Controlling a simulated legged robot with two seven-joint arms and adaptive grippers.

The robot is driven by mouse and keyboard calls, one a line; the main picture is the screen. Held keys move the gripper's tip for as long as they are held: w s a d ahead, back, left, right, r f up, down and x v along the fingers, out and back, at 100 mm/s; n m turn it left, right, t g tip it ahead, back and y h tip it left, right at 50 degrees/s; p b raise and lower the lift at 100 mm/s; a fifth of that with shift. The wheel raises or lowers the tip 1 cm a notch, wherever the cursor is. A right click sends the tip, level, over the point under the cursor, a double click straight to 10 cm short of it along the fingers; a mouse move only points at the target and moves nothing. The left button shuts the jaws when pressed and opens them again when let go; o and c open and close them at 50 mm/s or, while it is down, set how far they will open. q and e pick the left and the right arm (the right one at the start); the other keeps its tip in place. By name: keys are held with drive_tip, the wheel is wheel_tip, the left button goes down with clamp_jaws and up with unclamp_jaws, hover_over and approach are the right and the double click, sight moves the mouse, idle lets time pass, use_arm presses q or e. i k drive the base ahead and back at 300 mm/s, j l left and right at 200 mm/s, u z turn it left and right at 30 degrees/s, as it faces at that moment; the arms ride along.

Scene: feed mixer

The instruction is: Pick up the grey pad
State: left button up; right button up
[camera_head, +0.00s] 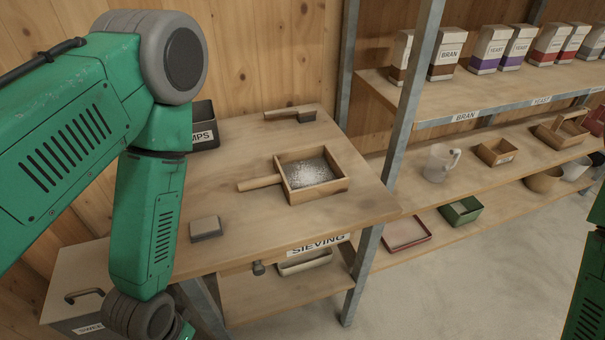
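The grey pad (206,229) is a small block with a lighter top. It lies flat near the front left of the wooden sieving table (240,255). My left arm, green with grey joints, comes in from the left and hangs just left of the pad. Its lowest visible part is at the bottom edge, and the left gripper's fingers cannot be made out. Part of my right arm shows at the right edge, and its gripper is out of view. Nothing touches the pad.
A wooden sieve (312,175) with white grains and a handle, and a brush (291,114), lie on the table. A dark bin (204,127) stands behind my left arm. A metal post (411,95) and shelves with boxes are on the right. The table around the pad is clear.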

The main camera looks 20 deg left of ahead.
sight(204, 229)
drive_tip(key=j+u, duration=0.2)
drive_tip(key=u, duration=0.95)
drive_tip(key=i+l, duration=0.05)
